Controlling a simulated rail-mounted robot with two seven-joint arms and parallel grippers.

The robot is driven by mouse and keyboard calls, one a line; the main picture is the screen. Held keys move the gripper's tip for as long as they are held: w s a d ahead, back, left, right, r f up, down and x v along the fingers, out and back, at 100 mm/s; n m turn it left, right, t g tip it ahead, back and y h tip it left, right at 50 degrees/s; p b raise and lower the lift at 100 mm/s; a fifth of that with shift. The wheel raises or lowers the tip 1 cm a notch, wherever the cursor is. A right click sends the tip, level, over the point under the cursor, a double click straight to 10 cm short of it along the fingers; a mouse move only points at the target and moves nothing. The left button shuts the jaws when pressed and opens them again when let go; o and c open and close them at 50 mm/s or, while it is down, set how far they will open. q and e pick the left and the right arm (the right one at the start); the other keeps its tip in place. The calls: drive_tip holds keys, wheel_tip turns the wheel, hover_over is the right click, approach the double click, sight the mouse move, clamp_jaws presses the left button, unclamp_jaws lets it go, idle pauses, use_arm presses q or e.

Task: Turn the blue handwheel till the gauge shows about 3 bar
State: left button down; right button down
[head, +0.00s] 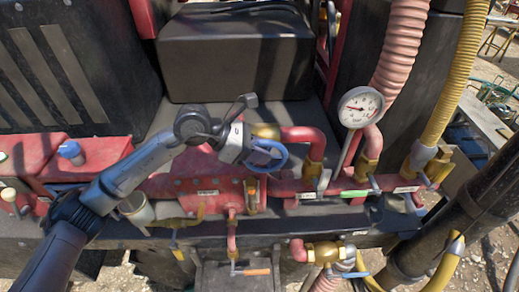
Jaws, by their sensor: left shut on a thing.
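The blue handwheel (268,158) sits on the red pipework in the middle of the head view. My left gripper (250,148) reaches in from the left and is shut on the handwheel; it hides part of the wheel's left side. The round white pressure gauge (361,107) stands on a thin stem to the right of the wheel. Its dial faces me and a red needle shows, but the scale is too small to read surely. My right gripper is not in view.
A red pipe elbow (307,137) rises just right of the wheel. A lever with a green grip (355,194) and one with an orange grip (256,272) sit lower. A ribbed red hose (400,50) and a yellow hose (456,75) rise at right. A black box (237,55) stands behind.

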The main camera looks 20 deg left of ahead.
use_arm(q)
drive_tip(key=c, duration=1)
unclamp_jaws()
drive_tip(key=b+v, duration=0.3)
drive_tip(key=v, duration=1)
drive_tip(key=shift+a+r+b, duration=0.25)
drive_tip(key=shift+r+b, duration=0.1)
drive_tip(key=shift+b, duration=0.05)
drive_tip(key=shift+s, duration=0.1)
